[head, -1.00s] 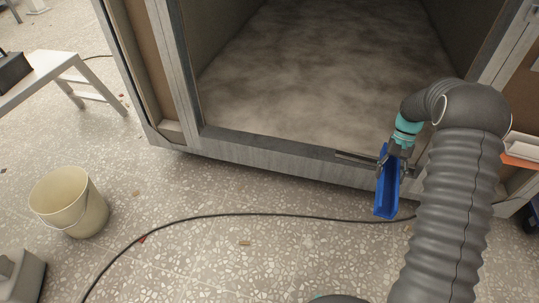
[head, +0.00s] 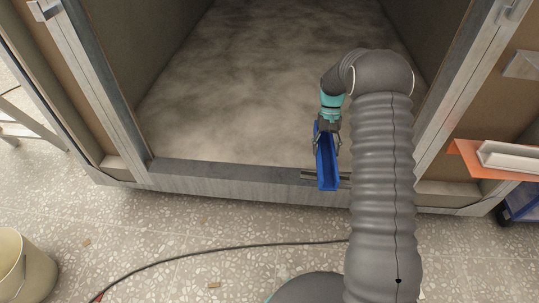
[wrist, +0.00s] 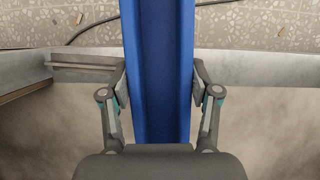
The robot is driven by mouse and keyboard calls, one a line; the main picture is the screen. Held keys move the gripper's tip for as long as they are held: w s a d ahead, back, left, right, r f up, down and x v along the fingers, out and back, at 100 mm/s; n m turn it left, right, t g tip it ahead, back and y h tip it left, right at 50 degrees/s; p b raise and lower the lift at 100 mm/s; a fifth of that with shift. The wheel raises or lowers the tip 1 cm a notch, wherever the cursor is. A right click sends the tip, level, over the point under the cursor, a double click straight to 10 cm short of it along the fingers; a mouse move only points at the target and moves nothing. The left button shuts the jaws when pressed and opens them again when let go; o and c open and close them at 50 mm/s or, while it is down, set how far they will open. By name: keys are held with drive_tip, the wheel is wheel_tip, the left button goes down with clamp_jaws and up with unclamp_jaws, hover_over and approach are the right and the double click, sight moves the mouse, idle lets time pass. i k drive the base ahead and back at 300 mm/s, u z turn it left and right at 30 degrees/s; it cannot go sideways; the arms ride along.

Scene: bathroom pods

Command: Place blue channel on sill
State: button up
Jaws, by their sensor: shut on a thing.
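My gripper (head: 327,138) is shut on the blue channel (head: 327,168), with one finger on each side of it. In the wrist view the blue channel (wrist: 158,60) runs from top to bottom between the fingertips (wrist: 159,78), its open trough facing the camera. The sill (head: 230,177) is the grey metal strip along the front edge of the pod opening. The channel lies across the line of the sill, its near end over the sill's front in the head view. Whether it touches the sill I cannot tell. The sill also shows in the wrist view (wrist: 260,68).
A small metal strip (wrist: 84,68) lies at the sill, left of the channel in the wrist view. An orange shelf with a white channel (head: 510,160) is at the right. A bucket (head: 22,268) stands at lower left. A dark cable (head: 215,253) crosses the floor.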

sight(227, 171)
drive_tip(key=i, duration=0.9)
drive_tip(key=u, duration=1.45)
